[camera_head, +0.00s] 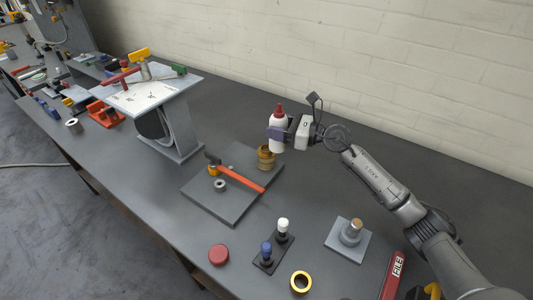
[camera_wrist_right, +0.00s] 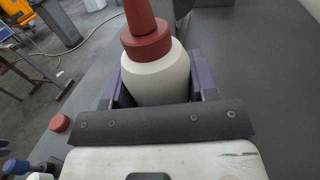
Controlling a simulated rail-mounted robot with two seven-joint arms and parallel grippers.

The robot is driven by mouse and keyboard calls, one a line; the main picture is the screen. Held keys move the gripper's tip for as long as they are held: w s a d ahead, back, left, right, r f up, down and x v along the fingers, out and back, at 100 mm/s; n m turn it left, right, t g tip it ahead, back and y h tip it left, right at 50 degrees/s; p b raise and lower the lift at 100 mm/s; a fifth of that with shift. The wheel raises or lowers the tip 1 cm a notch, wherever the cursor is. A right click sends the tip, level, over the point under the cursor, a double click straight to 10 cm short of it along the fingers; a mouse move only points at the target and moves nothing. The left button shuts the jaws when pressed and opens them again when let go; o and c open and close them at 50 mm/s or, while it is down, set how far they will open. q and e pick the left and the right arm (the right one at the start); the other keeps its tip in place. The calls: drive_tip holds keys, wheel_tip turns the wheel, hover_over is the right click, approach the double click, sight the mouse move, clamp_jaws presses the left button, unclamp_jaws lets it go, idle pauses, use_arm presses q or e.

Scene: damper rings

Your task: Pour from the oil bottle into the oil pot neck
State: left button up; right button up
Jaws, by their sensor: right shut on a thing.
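The oil bottle (camera_head: 278,134) is white with a red cap and nozzle. My right gripper (camera_head: 279,138) is shut around its body and holds it upright. In the right wrist view the bottle (camera_wrist_right: 158,78) stands between the purple finger pads, its red nozzle pointing up. A brass stepped pot (camera_head: 266,158), which looks like the oil pot, stands at the back right edge of a grey plate (camera_head: 225,204). The bottle is just above and slightly right of it in the head view; I cannot tell the exact gap. The pot's neck opening is not clearly visible. My left gripper is not in view.
A hammer with an orange handle (camera_head: 240,180) lies across the plate, beside a small steel ring (camera_head: 220,186). A red cap (camera_head: 219,255), a black holder (camera_head: 272,255) with small bottles, a yellow ring (camera_head: 301,282) and a steel stand (camera_head: 349,240) are in front. A wall is behind.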

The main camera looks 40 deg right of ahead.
drive_tip(key=shift+r+p, duration=1.35)
drive_tip(key=shift+r, duration=0.15)
